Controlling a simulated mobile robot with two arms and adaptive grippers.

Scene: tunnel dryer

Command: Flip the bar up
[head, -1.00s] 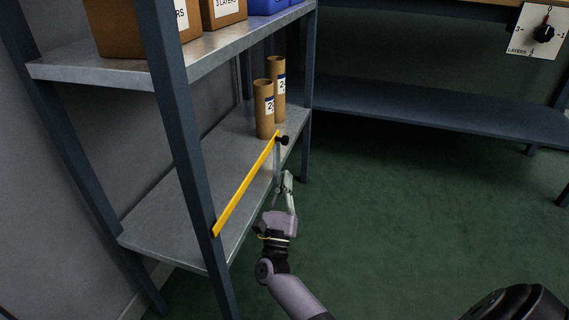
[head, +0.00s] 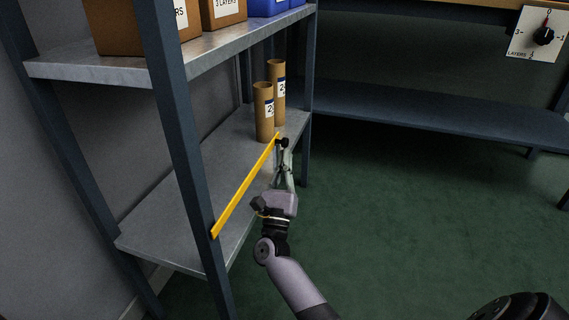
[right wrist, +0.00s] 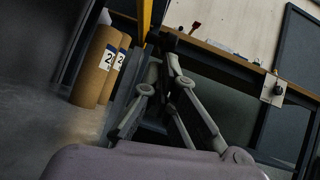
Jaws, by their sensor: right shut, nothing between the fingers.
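The yellow bar (head: 244,188) runs slanted across the front of the lower shelf in the head view, from the near post up to a black knob (head: 283,142) at its far end. A piece of the yellow bar (right wrist: 145,18) also shows at the top of the right wrist view. My right gripper (head: 283,152) is shut and empty, its fingertips at or just below the black knob; I cannot tell whether they touch it. Its fingers (right wrist: 160,82) also show in the right wrist view. My left gripper is not in view.
Two labelled cardboard tubes (head: 264,112) stand on the lower shelf (head: 170,205) behind the bar's far end. Boxes (head: 222,12) and blue bins sit on the upper shelf. A bench with a dial plate (head: 537,34) is at the right. The green floor is clear.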

